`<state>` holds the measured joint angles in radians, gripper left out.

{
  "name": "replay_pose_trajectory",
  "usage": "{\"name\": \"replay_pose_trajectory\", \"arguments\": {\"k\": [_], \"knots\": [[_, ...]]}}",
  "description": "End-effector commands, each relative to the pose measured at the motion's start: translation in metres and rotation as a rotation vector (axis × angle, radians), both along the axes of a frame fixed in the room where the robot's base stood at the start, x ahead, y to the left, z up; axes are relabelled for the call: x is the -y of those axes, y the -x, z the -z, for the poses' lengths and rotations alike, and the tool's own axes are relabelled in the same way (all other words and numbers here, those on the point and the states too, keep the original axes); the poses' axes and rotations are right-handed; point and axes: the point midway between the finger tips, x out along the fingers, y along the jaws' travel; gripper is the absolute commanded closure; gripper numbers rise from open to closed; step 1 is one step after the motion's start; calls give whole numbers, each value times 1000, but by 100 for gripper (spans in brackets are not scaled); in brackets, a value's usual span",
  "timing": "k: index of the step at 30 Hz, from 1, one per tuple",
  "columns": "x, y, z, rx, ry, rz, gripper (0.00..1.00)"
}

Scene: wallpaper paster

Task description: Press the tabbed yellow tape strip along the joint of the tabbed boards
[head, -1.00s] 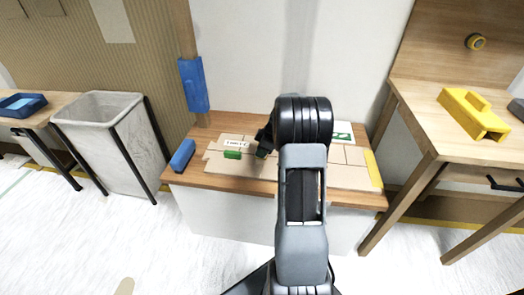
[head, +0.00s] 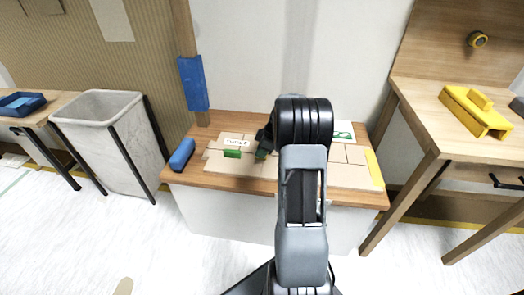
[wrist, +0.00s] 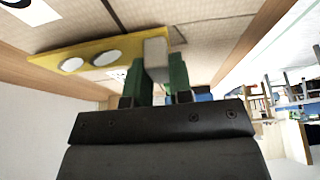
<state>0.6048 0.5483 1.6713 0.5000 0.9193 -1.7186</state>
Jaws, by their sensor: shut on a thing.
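The tabbed boards (head: 215,163) are tan panels lying flat on the low wooden table, with dark joint lines between them. My gripper (head: 262,153) is over them, mostly hidden by my arm in the head view. In the wrist view, my gripper (wrist: 157,78) has its green fingers shut on the grey tab of the yellow tape strip (wrist: 100,54). The strip has white ovals and extends left from the fingers, close to the boards (wrist: 150,14). I cannot tell whether it touches them. The held strip is hidden in the head view.
A blue block (head: 182,155) is at the table's left. A grey bin (head: 100,108) stands left; a wooden workbench (head: 420,105) stands right.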

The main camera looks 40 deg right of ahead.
Motion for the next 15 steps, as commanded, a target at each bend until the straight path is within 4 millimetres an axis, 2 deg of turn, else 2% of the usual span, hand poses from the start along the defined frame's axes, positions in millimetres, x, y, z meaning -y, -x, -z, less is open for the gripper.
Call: {"name": "replay_pose_trajectory", "arguments": {"k": [15], "knots": [[0,0,11,-1,-1,0,100]]}}
